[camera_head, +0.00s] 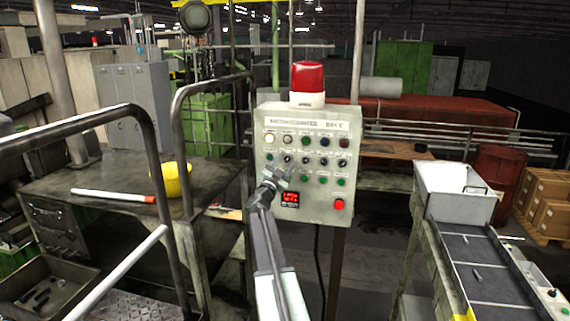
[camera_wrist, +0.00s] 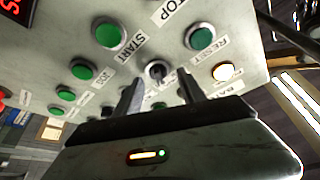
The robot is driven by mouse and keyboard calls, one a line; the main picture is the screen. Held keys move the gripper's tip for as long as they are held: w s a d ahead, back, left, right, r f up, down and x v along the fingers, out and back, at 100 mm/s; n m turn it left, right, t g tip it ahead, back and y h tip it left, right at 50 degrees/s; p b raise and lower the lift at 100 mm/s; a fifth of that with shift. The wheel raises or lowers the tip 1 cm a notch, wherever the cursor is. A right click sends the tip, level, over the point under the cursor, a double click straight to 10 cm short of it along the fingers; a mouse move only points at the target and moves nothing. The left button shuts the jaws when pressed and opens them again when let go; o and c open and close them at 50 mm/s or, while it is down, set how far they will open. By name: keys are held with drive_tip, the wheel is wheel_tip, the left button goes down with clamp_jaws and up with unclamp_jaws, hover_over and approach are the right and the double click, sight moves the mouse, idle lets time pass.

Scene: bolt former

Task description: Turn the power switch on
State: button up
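The grey control panel (camera_head: 330,185) stands upright on a post, with rows of buttons and small switches. In the wrist view a black rotary switch with a pale ring (camera_wrist: 156,70) shows between the fingertips. I cannot read its label or tell its setting. My gripper (camera_wrist: 160,76) is open, its two dark fingers on either side of that switch; whether they touch it is unclear. In the head view my gripper (camera_head: 277,180) is in front of the panel's lower left and hides some controls there.
A red display (camera_head: 290,198) and a red button (camera_head: 339,204) are low on the panel. A red beacon (camera_head: 307,77) tops it. Metal railings (camera_head: 178,130) stand left; a conveyor (camera_head: 480,265) is right.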

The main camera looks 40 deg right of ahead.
drive_tip(key=b+v, duration=0.2)
drive_tip(key=v, duration=0.6)
drive_tip(key=shift+b, duration=0.3)
drive_tip(key=shift+w+f, duration=0.1)
